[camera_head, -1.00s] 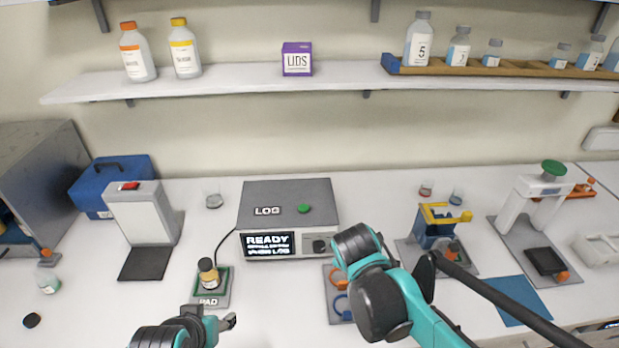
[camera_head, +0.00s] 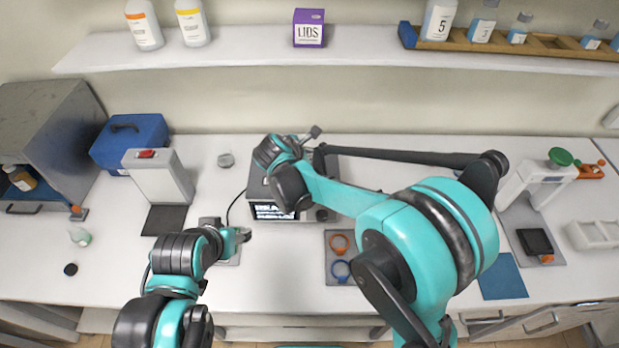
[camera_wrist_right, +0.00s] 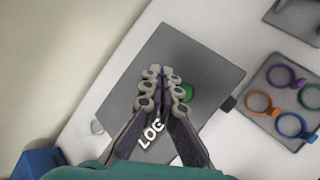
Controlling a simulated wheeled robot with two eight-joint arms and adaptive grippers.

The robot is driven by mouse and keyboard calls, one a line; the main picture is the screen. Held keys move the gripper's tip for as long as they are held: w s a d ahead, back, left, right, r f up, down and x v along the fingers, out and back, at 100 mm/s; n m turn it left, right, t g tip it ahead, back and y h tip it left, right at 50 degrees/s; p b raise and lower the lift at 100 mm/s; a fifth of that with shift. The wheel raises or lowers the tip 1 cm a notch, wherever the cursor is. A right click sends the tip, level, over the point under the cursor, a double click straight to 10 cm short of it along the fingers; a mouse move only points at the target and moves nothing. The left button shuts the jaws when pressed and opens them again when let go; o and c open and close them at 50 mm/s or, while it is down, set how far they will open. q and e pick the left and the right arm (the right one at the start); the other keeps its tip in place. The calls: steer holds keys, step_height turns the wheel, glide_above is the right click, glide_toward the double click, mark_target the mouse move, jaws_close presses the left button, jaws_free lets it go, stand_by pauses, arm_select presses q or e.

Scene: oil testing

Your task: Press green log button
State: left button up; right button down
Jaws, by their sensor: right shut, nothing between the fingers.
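The grey device (camera_head: 258,183) stands on the bench with a lit display (camera_head: 270,212) on its front, mostly behind my right arm. Its top (camera_wrist_right: 205,62) fills the middle of the right wrist view, with the white LOG label (camera_wrist_right: 150,134) and the round green button (camera_wrist_right: 188,93). My right gripper (camera_head: 314,132) is shut and empty over the device. The button is hidden in the head view. My left gripper (camera_head: 243,235) is left of the device, its opening unclear.
A plate with rings (camera_head: 341,262) lies in front of the device. A white instrument (camera_head: 160,178) and a blue box (camera_head: 128,142) stand to the left. A white press (camera_head: 537,180) and a blue mat (camera_head: 502,277) are at the right. A shelf (camera_head: 250,48) runs above.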

step_height(320, 180, down, 8)
steer(key=b, duration=0.5)
steer(key=shift+r, duration=0.2)
steer(key=shift+f+b, duration=0.55)
steer(key=shift+f, duration=0.05)
steer(key=shift+f, duration=0.1)
stand_by(0.6)
steer(key=shift+f+b, duration=0.25)
steer(key=shift+b, duration=0.2)
steer(key=shift+f+b, duration=0.45)
steer(key=shift+f, duration=0.05)
stand_by(0.3)
steer(key=shift+r, duration=0.2)
steer(key=shift+r+p, duration=0.55)
steer(key=shift+r, duration=0.2)
